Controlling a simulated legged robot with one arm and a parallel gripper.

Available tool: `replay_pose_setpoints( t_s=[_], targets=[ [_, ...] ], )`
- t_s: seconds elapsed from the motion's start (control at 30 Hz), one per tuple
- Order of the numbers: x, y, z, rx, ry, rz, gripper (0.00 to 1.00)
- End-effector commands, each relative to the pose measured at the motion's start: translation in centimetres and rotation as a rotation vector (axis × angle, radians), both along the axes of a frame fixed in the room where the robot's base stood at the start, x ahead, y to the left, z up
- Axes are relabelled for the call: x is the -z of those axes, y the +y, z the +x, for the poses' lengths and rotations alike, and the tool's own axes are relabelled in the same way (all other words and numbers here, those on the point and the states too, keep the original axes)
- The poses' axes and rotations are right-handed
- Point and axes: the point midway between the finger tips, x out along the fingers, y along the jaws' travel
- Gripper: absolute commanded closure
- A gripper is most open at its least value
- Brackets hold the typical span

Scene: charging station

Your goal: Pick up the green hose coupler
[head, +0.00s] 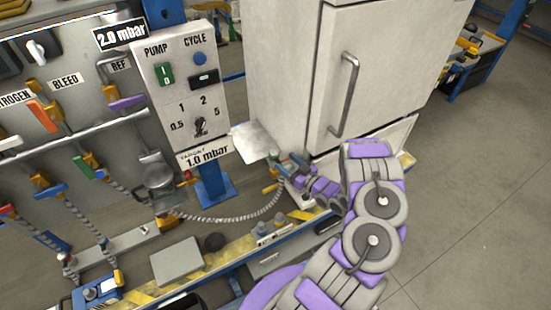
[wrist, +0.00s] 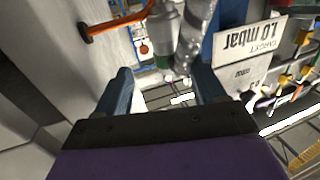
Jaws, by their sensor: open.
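My gripper (head: 287,168) is at the end of my purple and grey arm, low in front of the white cabinet. In the wrist view my gripper (wrist: 166,88) has its two blue fingers apart, with nothing held between them. A grey-green cylindrical fitting with a green band (wrist: 164,61) lies just beyond the fingertips, at the top middle; it looks like the green hose coupler, but I cannot be certain. A braided hose (wrist: 195,25) runs beside it on the right. In the head view the coupler is small and partly hidden by my gripper.
An orange-handled lever (wrist: 100,28) sticks out left of the fingers. The white cabinet (head: 285,70) stands right behind my gripper. The target sign (head: 205,155) and valve panel (head: 70,100) are to the left. Open floor (head: 480,200) lies to the right.

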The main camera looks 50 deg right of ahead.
Motion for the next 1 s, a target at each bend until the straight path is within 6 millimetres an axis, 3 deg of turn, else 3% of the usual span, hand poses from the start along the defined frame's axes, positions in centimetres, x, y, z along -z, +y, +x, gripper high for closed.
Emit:
replay_pose_setpoints(
  t_s=[0.23,0.6,0.87,1.0],
  targets=[
    [-0.3,0.6,1.6,-0.001,0.001,-0.007,0.30],
    [-0.5,0.2,6.1,0.000,-0.005,-0.002,0.30],
    [-0.5,0.3,6.2,0.001,-0.002,-0.001,0.30],
    [-0.6,0.6,6.2,0.001,-0.003,-0.005,0.44]
  ],
)
